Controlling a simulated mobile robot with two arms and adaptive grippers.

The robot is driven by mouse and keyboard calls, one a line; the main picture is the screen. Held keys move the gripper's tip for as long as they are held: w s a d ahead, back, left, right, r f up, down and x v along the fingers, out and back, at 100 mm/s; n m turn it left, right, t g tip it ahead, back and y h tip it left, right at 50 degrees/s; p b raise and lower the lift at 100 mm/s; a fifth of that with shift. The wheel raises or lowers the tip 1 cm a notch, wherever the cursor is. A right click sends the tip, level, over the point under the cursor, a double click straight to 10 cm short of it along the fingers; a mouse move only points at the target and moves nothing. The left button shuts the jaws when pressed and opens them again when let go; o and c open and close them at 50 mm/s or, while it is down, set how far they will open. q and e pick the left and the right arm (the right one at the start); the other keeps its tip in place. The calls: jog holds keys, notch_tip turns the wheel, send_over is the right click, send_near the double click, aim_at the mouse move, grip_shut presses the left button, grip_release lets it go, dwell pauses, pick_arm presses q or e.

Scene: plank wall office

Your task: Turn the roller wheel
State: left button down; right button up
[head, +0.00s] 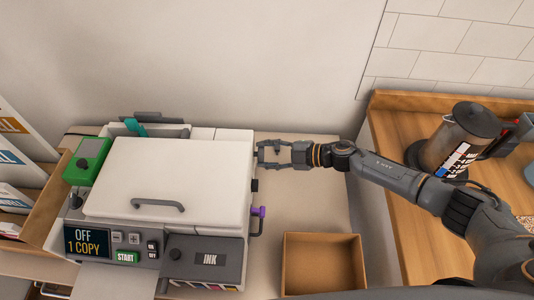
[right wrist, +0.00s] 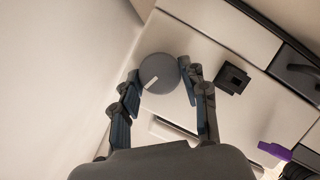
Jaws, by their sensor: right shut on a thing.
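The roller wheel (right wrist: 162,73) is a grey disc with a small pale mark, on the side of the white copier in the right wrist view. My right gripper (head: 264,153) reaches in from the right at the copier's right side, and its fingers are shut on the wheel's two sides. In the head view the wheel is mostly hidden by the fingers. The white copier (head: 165,165) has a closed lid, and its display (head: 87,243) reads "OFF 1 COPY". My left gripper is not in view.
A purple lever (head: 259,212) and a small black part (right wrist: 232,79) stick out from the copier's side near my right gripper. An open cardboard box (head: 323,238) stands in front. A wooden counter (head: 400,130) with a dark canister (head: 460,140) is at right.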

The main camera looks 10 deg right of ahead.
dwell(0.4)
jog(key=o, duration=1.1)
jog(key=v, duration=1.2)
